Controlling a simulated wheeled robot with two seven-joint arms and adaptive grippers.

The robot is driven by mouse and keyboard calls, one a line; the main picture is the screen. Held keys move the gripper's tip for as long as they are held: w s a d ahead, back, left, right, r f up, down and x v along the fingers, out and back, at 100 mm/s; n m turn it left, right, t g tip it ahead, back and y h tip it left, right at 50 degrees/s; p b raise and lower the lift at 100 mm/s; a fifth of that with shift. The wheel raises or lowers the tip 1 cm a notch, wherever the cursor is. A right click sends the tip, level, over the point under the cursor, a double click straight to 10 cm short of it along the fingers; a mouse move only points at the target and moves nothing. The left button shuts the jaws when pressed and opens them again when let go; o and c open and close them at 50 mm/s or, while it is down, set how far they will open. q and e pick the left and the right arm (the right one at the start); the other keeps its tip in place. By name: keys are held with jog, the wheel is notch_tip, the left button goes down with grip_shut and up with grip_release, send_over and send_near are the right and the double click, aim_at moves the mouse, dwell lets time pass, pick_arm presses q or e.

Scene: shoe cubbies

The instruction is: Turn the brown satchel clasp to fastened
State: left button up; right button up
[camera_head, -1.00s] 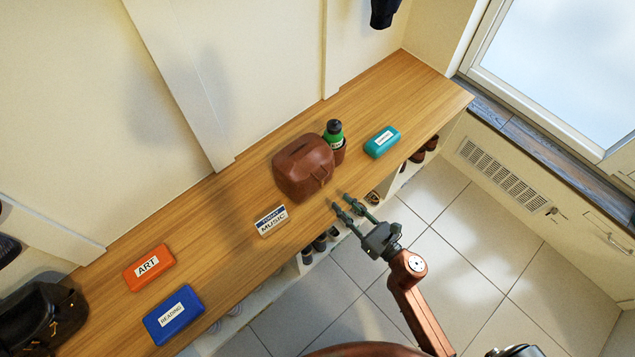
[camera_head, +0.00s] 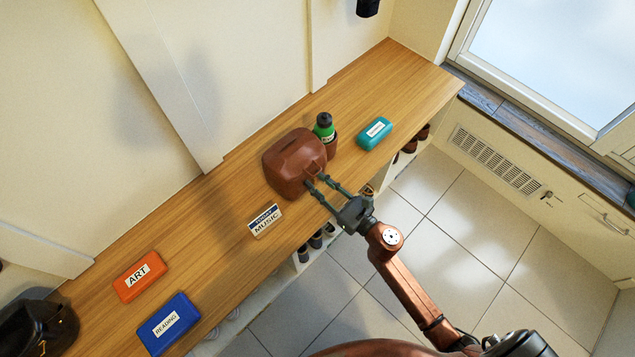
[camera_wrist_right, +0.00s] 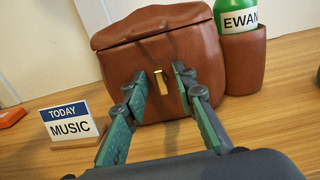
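The brown satchel (camera_head: 289,160) stands upright on the wooden bench top, its flap down over the front. In the right wrist view the satchel (camera_wrist_right: 135,65) shows a small gold clasp (camera_wrist_right: 161,83) on its front, tilted slightly off vertical. My right gripper (camera_head: 317,182) is at the satchel's front. In the right wrist view its two green-padded fingers (camera_wrist_right: 163,92) are apart, one on each side of the clasp, with a gap to it. Whether the fingertips touch the satchel I cannot tell. My left gripper is not in view.
A green bottle (camera_head: 324,124) sits in the satchel's side pocket. A teal case (camera_head: 375,133) lies to the right. A "TODAY MUSIC" sign (camera_head: 265,220) stands close on the left. Orange (camera_head: 140,277) and blue (camera_head: 169,324) cases and a black bag (camera_head: 38,328) are further left.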

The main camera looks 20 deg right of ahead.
jog(key=shift+c, duration=0.5)
grip_shut()
